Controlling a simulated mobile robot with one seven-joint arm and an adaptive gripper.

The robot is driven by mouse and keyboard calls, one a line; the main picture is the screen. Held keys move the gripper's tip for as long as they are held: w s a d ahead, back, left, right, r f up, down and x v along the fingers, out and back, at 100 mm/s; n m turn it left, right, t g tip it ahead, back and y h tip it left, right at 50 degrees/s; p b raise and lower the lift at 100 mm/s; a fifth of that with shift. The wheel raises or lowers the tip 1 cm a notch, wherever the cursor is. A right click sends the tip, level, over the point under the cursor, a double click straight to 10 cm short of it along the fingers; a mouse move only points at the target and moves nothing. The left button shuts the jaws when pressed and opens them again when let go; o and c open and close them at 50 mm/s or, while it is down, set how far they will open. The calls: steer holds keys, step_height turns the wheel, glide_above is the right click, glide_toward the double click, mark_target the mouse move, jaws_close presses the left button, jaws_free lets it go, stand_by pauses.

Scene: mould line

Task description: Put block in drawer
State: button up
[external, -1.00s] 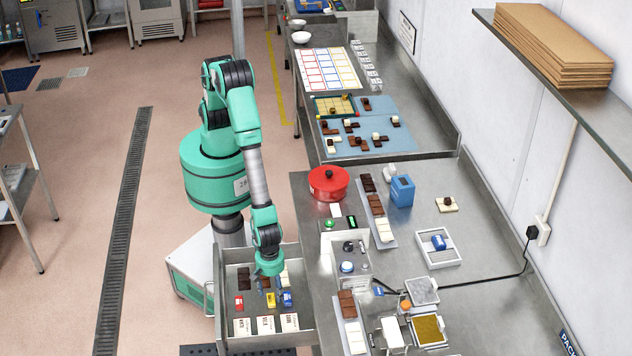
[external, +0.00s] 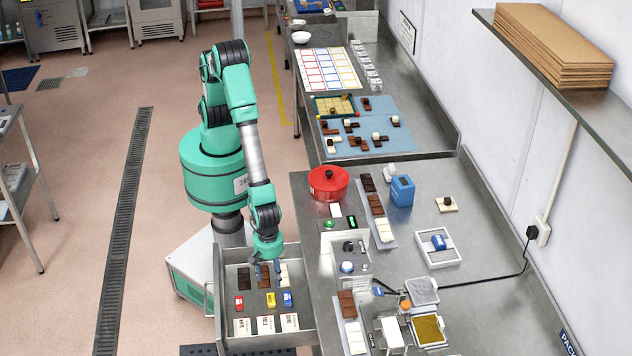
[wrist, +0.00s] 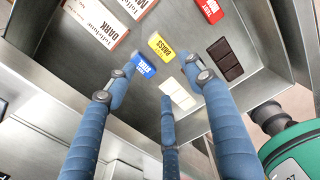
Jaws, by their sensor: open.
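The open drawer (external: 225,315) shows below my arm, with its contents laid out in rows. Small red (external: 239,302), yellow (external: 271,299) and blue (external: 287,299) blocks lie in its middle row. The wrist view shows the yellow block (wrist: 161,47), the blue block (wrist: 145,65) and part of the red block (wrist: 209,10). My gripper (external: 269,273) is open and empty over the drawer, its fingers spread above the bars. In the wrist view the fingers (wrist: 157,80) surround no held block. Which block the task means I cannot tell.
A dark bar (wrist: 225,58) and a white bar (wrist: 177,95) lie in the drawer, with labelled cards (external: 266,324) towards its front. The counter at right bears a red pot (external: 328,183), a blue holder (external: 402,191) and a white tray (external: 421,260) with a blue piece.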

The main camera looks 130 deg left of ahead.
steer(key=shift+r, duration=0.1)
steer(key=s+a+r+m+t, duration=0.1)
steer(key=a+r+m, duration=0.3)
steer(key=a+r, duration=0.45)
steer(key=s+a+r+m+t, duration=0.15)
steer(key=a+r+m, duration=0.3)
steer(key=r, duration=0.75)
steer(key=s+a+r+m, duration=0.2)
steer(key=a+r+m, duration=0.2)
steer(key=a+r, duration=0.45)
steer(key=s+a+r+m+t, duration=0.1)
steer(key=s+a+r+m, duration=0.6)
steer(key=s, duration=0.4)
steer(key=s+a+r+m+t, duration=0.2)
steer(key=s+a+r+m, duration=0.5)
steer(key=s, duration=0.5)
steer(key=shift+a+r, duration=0.2)
steer(key=shift+f+m, duration=0.1)
steer(key=shift+m, duration=0.15)
step_height(320, 180, down, 3)
steer(key=b, duration=0.3)
